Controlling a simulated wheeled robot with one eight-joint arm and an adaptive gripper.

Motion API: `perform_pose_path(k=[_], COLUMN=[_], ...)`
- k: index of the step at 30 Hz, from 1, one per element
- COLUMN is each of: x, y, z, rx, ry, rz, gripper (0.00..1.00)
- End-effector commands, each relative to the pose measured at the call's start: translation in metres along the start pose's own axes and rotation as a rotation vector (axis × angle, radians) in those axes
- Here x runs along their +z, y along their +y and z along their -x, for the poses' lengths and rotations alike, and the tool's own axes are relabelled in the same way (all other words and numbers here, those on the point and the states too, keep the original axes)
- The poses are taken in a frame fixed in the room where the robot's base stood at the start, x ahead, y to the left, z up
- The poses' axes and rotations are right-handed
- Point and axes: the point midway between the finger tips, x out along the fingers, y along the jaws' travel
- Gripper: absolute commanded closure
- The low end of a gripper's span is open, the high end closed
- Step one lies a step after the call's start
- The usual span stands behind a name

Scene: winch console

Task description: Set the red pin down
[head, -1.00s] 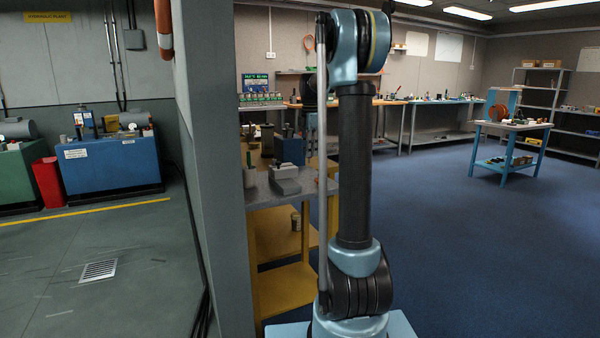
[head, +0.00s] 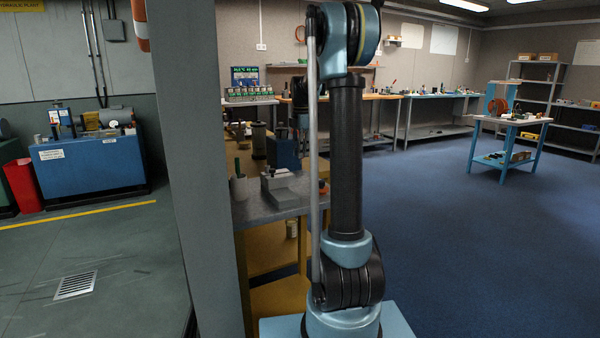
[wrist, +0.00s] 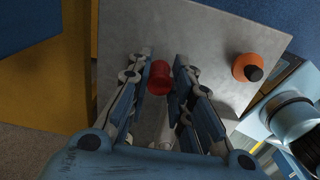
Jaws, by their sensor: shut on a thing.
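The red pin (wrist: 159,78) shows in the wrist view as a short red cylinder between the fingers. My gripper (wrist: 161,76) is shut on it, with one blue finger pad on each side. A grey metal top (wrist: 195,35) lies beneath the pin. I cannot tell whether the pin's lower end touches that top or hangs above it. In the head view I cannot make out the pin or the gripper; my own arm stands across the middle.
An orange knob with a black centre (wrist: 247,67) stands on the grey top, right of my gripper. In the head view, a grey-topped bench (head: 258,210) on a yellow frame stands beside a grey pillar (head: 190,150). Blue floor (head: 440,240) is clear to the right.

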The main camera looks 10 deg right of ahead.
Motion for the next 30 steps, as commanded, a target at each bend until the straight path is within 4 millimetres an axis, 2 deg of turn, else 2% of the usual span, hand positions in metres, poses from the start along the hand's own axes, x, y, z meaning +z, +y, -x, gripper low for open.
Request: perform_pose_path(k=[3, 11, 18, 29, 30], x=[-0.001, -0.001, -0.001, -0.001, -0.001], y=[0.001, 0.001, 0.001, 0.0, 0.0], z=[-0.017, -0.034, -0.065, -0.069, -0.07], rx=[0.0, 0.0, 0.0, 0.0, 0.0], ry=[0.0, 0.0, 0.0, 0.0, 0.0], rz=[0.001, 0.002, 0.002, 0.002, 0.002], gripper=[1.0, 1.0, 1.0, 1.0, 0.78])
